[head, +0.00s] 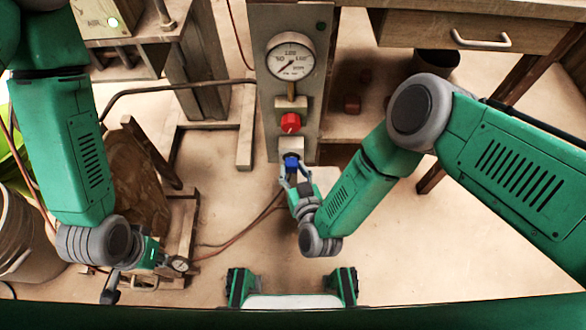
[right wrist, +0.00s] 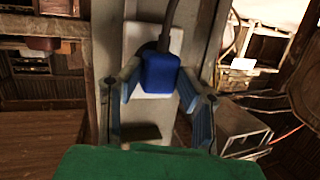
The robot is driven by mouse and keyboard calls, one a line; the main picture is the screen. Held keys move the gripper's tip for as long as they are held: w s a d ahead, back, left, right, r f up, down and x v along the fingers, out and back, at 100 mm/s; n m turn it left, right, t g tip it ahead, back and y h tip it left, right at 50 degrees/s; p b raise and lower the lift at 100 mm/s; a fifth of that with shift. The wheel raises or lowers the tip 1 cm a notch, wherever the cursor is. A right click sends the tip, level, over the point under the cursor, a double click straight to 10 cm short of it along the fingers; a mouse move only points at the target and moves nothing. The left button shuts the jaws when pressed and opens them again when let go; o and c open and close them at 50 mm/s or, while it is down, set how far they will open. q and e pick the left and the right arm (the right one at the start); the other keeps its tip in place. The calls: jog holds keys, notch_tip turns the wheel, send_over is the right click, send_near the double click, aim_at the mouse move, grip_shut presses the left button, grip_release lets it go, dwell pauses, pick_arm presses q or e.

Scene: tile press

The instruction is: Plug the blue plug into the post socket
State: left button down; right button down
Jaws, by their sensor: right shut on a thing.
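The blue plug (head: 291,161) is between the fingers of my right gripper (head: 291,170), which is shut on it. In the right wrist view, the blue plug (right wrist: 160,76) has a dark cord rising from it and a finger on each side. The pale socket plate (head: 291,144) is on the grey post, below the red knob. In the right wrist view, the plug overlaps the lower right part of the socket plate (right wrist: 138,48). I cannot tell whether it is seated. My left gripper (head: 112,289) is low at the left, away from the post; its fingers are unclear.
The grey post (head: 259,55) carries a pressure gauge (head: 290,58) and a red knob (head: 290,122) above the socket. A wooden bench with a drawer (head: 450,32) stands at right. A bucket (head: 18,235) and wooden frames crowd the left. Floor below the post is fairly clear.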

jog(key=shift+w, duration=0.45)
dwell(0.6)
jog(key=shift+s, duration=0.15)
jog(key=shift+s+p, duration=1)
jog(key=shift+s, duration=1.9)
jog(key=w+d+r+m+h+p, duration=0.1)
jog(key=w+d+r+p, duration=0.1)
jog(key=d+r, duration=0.5)
jog(key=w+d+r+m+h+p, duration=0.1)
jog(key=w+d+r+p, duration=0.2)
jog(key=d+r, duration=0.5)
jog(key=w+d+r+m+h+p, duration=0.1)
jog(key=d+r, duration=0.6)
jog(key=r, duration=1.3)
jog(key=shift+w+d+t+h+p, duration=0.35)
jog(key=shift+w+h+p, duration=0.3)
jog(key=shift+w, duration=0.25)
